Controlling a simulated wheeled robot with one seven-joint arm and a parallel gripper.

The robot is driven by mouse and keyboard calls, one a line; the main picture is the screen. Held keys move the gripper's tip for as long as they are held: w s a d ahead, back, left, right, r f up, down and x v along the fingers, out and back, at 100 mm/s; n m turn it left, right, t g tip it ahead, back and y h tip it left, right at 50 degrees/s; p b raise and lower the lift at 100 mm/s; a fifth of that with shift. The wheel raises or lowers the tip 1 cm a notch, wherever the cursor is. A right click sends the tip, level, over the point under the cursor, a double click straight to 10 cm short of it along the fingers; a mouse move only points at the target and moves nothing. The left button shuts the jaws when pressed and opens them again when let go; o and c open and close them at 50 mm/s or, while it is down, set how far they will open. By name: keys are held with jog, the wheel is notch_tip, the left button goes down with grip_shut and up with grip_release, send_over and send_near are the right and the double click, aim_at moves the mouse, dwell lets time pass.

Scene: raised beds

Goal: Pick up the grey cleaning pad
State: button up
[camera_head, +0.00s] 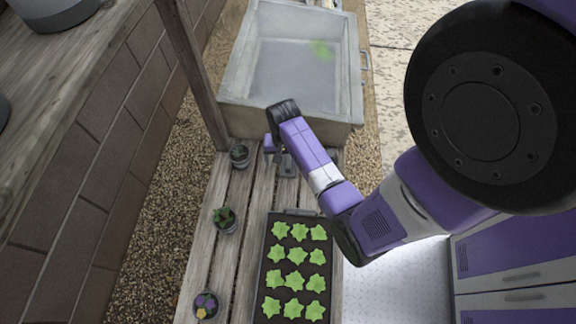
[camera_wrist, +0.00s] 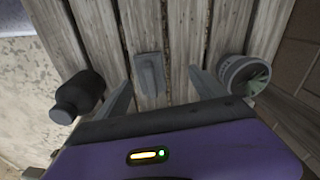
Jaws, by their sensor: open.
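The grey cleaning pad (camera_wrist: 150,75) lies flat on the wooden planks in the wrist view, with a raised strip along its middle. My gripper (camera_wrist: 162,78) is open, with one finger on each side of the pad in the picture and nothing held. I cannot tell how far above the planks the fingertips are. In the head view the pad (camera_head: 287,166) shows as a small grey patch beside my gripper (camera_head: 278,159), partly hidden by it.
In the head view, small potted plants (camera_head: 225,220) line the bench's left side. A seedling tray (camera_head: 262,272) lies nearer, and a grey basin (camera_head: 240,75) lies beyond.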

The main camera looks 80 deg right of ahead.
aim_at(288, 162)
jog(key=shift+s+d+r+m+y, duration=0.15)
jog(key=shift+s+d+m, duration=0.05)
jog(key=shift+d, duration=0.35)
jog(key=shift+s+d+r+m+y, duration=0.15)
jog(key=shift+s+d+m, duration=0.05)
jog(key=shift+d, duration=0.3)
jog(key=shift+s+f, duration=0.1)
jog(key=shift+f, duration=0.15)
jog(key=shift+s+f+b, duration=0.2)
jog(key=shift+f+b, duration=0.25)
jog(key=shift+f, duration=1.35)
jog(key=shift+s+f+b, duration=0.15)
jog(key=shift+f+b, duration=0.25)
jog(key=shift+f, duration=1.35)
jog(key=c, duration=1.5)
jog(key=shift+o, duration=0.2)
jog(key=shift+r, duration=0.15)
notch_tip(288, 162, up, 20)
jog(key=p, duration=0.3)
jog(key=shift+p, duration=0.4)
